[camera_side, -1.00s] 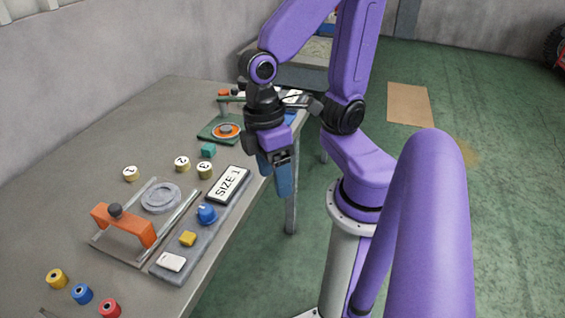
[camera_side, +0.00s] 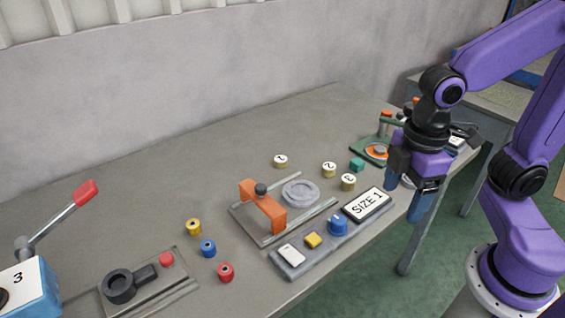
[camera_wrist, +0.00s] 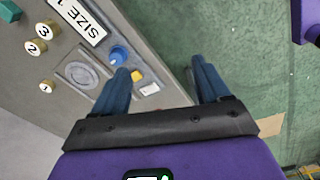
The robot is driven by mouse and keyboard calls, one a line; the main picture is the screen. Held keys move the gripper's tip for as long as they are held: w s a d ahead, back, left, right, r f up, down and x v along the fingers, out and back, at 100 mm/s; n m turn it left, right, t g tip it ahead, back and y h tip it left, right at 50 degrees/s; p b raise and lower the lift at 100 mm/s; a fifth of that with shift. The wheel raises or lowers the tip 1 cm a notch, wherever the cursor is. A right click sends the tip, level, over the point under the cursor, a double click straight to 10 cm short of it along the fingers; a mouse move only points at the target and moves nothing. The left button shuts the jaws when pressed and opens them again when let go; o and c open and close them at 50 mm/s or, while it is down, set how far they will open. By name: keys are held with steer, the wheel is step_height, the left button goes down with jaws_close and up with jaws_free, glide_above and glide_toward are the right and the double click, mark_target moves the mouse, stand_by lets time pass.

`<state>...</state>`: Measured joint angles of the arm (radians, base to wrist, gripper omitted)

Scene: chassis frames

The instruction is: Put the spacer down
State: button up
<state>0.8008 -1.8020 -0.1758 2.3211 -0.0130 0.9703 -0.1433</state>
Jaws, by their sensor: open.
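My gripper (camera_side: 406,196) hangs at the table's right edge, just right of the SIZE 1 sign, with blue fingers pointing down. In the wrist view the fingers (camera_wrist: 160,68) are apart with nothing between them; table edge and green floor show beyond. No piece is marked as the spacer, and I cannot tell which it is. Loose on the table are a yellow spool (camera_side: 193,227), a blue spool (camera_side: 208,248), a red spool (camera_side: 226,272), a teal cube (camera_side: 357,164), and brass discs numbered 1 (camera_side: 281,161), 2 (camera_side: 329,169) and 3 (camera_side: 348,182).
A jig with an orange bridge (camera_side: 272,212) and grey ring (camera_side: 300,193) stands mid-table. Beside it is a control panel (camera_side: 290,268) with the SIZE 1 sign (camera_side: 367,204) and blue knob (camera_side: 337,225). A lever box (camera_side: 35,285) stands at left. The back of the table is clear.

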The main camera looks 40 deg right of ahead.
steer(key=w+a+r+n, duration=0.1)
steer(key=w+a, duration=0.2)
steer(key=w, duration=1)
steer(key=w+a+r+n, duration=0.15)
steer(key=w+a, duration=0.25)
steer(key=w, duration=1)
steer(key=n+h, duration=0.2)
glide_above(281, 159)
steer(key=f, duration=1.7)
steer(key=shift+w+a, duration=0.2)
steer(key=shift+w, duration=0.05)
steer(key=shift+s+d+f, duration=0.1)
steer(key=shift+f, duration=2.75)
